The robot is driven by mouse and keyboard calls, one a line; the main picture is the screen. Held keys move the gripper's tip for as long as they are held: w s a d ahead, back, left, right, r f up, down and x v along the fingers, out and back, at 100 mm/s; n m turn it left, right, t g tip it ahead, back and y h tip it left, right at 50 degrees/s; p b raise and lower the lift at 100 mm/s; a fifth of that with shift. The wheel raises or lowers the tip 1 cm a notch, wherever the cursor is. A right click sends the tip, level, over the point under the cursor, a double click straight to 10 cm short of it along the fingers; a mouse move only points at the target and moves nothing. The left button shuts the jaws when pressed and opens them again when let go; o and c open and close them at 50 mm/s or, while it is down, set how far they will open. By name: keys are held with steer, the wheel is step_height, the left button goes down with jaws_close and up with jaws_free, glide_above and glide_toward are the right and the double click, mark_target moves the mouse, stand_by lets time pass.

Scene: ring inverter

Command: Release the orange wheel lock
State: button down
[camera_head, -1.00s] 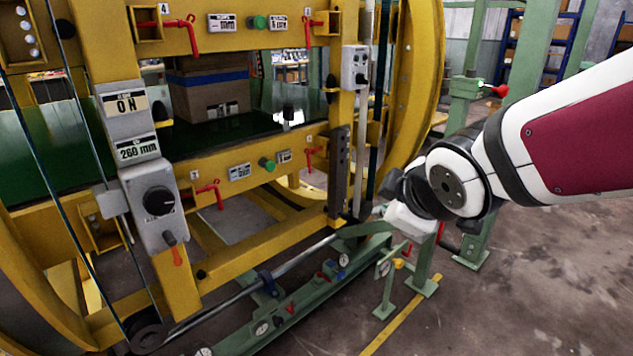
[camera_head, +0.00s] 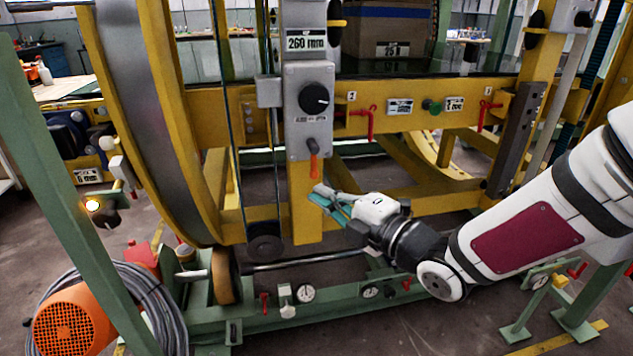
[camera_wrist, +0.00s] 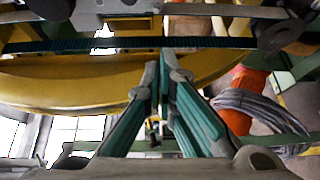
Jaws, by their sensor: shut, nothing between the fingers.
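A small orange lever (camera_head: 313,165) hangs below the grey control box (camera_head: 310,110) on the yellow upright; I cannot tell whether it is the wheel lock. My gripper (camera_head: 322,194), with teal finger pads, is shut and empty. It is just below and slightly right of the orange lever in the picture, in front of the yellow frame. It touches nothing that I can make out. In the wrist view my gripper (camera_wrist: 160,65) points toward the yellow ring (camera_wrist: 75,85), with its fingertips close together. The orange lever is not clearly seen there.
An orange motor (camera_head: 75,322) with coiled grey cable (camera_head: 150,300) stands at lower left behind a green post (camera_head: 70,190). A wooden-coloured roller (camera_head: 224,275) sits under the ring. A green base beam (camera_head: 330,308) with gauges runs below. Grey floor shows at lower right.

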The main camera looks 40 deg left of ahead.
mark_target(313, 159)
steer(key=shift+s+a, duration=0.2)
steer(key=w+a+b, duration=0.2)
steer(key=a, duration=0.8)
steer(key=shift+w+d, duration=0.55)
steer(key=shift+w, duration=0.25)
steer(key=shift+w+d, duration=0.5)
steer(key=shift+w, duration=0.3)
